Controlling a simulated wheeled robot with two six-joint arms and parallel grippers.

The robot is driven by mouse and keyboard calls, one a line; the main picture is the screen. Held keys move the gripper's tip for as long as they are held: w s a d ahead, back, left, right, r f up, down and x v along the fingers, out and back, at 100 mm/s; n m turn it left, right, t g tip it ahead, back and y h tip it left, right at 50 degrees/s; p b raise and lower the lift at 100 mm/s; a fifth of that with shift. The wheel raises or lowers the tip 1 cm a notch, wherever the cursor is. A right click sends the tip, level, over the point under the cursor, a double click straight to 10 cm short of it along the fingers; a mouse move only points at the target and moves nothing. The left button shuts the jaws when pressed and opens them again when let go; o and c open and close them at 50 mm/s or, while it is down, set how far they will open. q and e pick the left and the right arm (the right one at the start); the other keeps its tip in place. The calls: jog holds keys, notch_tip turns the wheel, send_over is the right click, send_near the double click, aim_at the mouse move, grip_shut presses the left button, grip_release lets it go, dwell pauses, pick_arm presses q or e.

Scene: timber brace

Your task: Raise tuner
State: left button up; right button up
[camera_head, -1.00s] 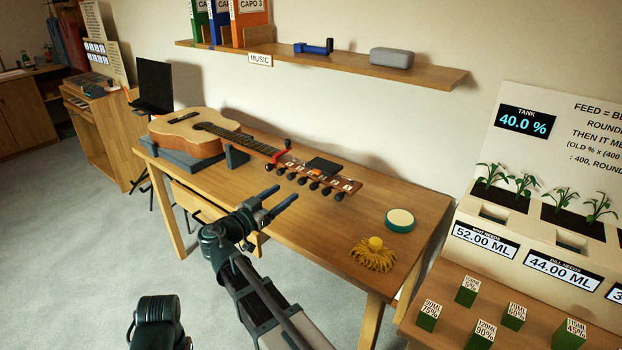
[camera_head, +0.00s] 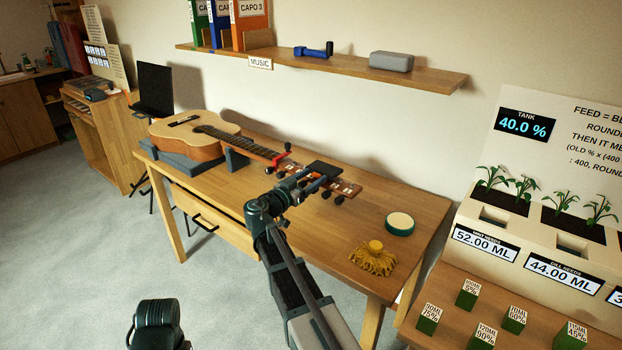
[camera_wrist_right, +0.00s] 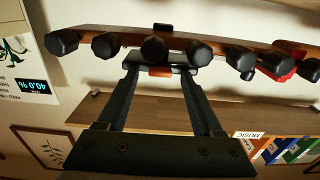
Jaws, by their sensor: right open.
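The guitar (camera_head: 187,135) lies on the table, its neck pointing right. The tuner (camera_head: 323,168), a flat black piece, sits at its headstock (camera_head: 347,187). My right gripper (camera_head: 313,182) is open at the headstock, just in front of the tuner, and partly hides the pegs. In the right wrist view, its two fingers (camera_wrist_right: 160,72) reach up towards a dark bar with an orange patch, seemingly the tuner (camera_wrist_right: 175,60), beneath several black pegs (camera_wrist_right: 154,48). I cannot tell whether the fingers touch it.
A red capo (camera_head: 281,156) is on the neck near the headstock. A green-rimmed round tin (camera_head: 400,223) and a yellow fringed item (camera_head: 374,259) stand on the table's right part. A wall shelf (camera_head: 330,66) hangs above. The table front is fairly clear.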

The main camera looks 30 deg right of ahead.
grip_shut()
dwell(0.3)
dwell(1.1)
